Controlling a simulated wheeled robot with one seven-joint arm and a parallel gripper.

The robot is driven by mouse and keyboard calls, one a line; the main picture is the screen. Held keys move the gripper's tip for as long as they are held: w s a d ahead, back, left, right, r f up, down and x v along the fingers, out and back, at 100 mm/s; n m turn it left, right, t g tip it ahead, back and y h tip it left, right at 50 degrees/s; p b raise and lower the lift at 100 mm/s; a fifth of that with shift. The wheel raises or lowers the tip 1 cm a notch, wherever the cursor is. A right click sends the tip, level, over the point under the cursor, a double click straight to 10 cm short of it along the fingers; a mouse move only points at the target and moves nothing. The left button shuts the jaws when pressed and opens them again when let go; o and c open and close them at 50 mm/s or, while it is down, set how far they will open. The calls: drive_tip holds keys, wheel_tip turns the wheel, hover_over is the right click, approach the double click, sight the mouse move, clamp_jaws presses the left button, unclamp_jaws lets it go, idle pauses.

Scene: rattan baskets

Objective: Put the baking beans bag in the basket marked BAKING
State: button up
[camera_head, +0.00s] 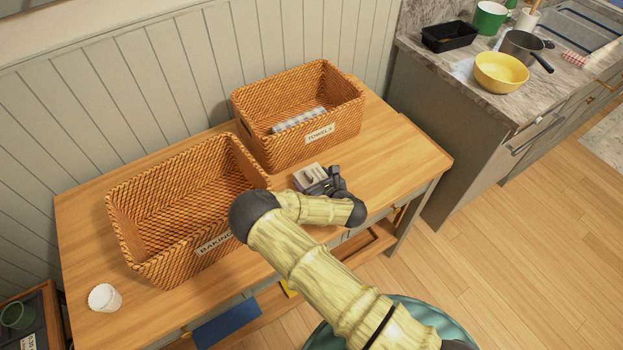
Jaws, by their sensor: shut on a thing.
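My gripper (318,183) is over the right half of the wooden table, in front of the towels basket and right of the BAKING basket. It is shut on a small pale bag (307,174), which I take for the baking beans bag; its print is too small to read. I cannot tell whether the bag touches the tabletop. The rattan basket marked BAKING (186,268) stands on the left half of the table. It looks empty, and my arm covers the right end of its label.
A white fluted cup (104,298) stands at the table's front left. The tabletop (400,150) is bare on the right. A counter with a yellow bowl (500,73) is beyond.

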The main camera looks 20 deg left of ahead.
drive_tip(key=shift+s+f, duration=0.1)
drive_tip(key=shift+a+f, duration=0.1)
drive_tip(key=shift+f, duration=0.15)
drive_tip(key=o, duration=1.1)
drive_tip(key=shift+r, duration=0.1)
drive_tip(key=shift+r, duration=0.2)
drive_tip(key=shift+s+d, duration=0.2)
drive_tip(key=shift+d, duration=0.05)
drive_tip(key=b+v, duration=0.2)
drive_tip(key=v, duration=0.9)
drive_tip(key=shift+d+r, duration=0.1)
drive_tip(key=shift+d, duration=0.1)
